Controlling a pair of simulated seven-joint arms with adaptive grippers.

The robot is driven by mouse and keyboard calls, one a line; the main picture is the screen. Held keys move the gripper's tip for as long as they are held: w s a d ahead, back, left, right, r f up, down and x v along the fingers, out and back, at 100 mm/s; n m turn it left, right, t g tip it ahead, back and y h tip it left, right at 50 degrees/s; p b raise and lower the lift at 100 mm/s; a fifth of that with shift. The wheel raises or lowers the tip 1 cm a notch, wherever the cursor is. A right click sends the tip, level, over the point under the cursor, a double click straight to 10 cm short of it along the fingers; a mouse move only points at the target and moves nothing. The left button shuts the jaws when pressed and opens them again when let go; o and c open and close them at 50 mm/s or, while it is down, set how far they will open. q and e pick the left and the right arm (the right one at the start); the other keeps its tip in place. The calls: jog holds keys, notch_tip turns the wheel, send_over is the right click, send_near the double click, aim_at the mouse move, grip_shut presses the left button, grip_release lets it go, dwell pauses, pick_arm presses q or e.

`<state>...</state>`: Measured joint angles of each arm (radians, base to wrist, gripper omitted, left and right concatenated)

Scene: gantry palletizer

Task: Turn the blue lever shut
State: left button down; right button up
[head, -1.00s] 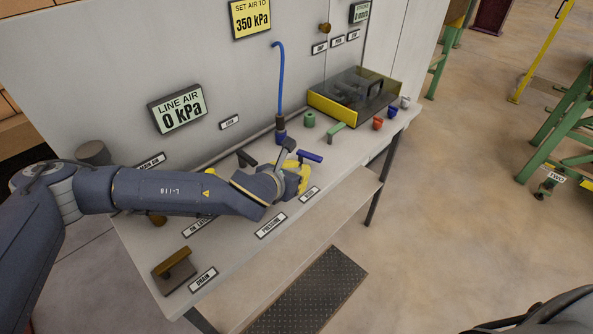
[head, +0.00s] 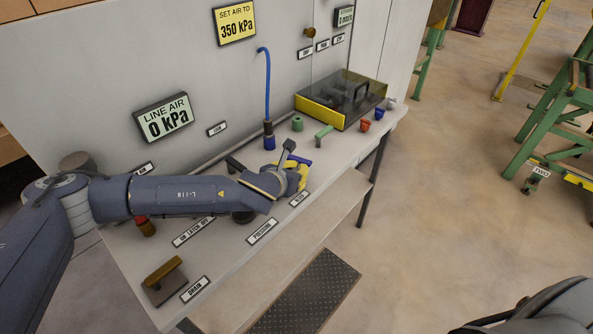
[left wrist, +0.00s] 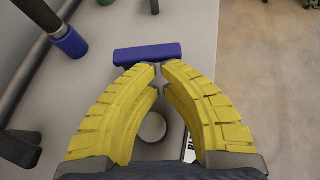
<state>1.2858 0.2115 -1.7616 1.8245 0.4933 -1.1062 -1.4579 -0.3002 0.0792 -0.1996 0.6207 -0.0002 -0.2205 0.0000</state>
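The blue lever (head: 299,160) is on the grey bench, just beyond my left gripper and partly hidden by it in the head view. In the left wrist view the blue lever (left wrist: 148,53) lies as a bar across the picture, just past the fingertips. My left gripper (left wrist: 159,67) has yellow ribbed fingers whose tips come together, with nothing seen between them. The tips overlap the lever's near edge in the picture; I cannot tell whether they touch it. The left gripper (head: 303,178) is low over the bench in the head view. My right gripper is out of view.
A blue hose (head: 267,85) rises behind the lever. A brown drain handle (head: 164,275) is at the near left. The line air display (head: 167,117) reads 0 kPa.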

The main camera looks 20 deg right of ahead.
pick_arm(q)
jog(key=shift+d, duration=0.4)
dwell(1.1)
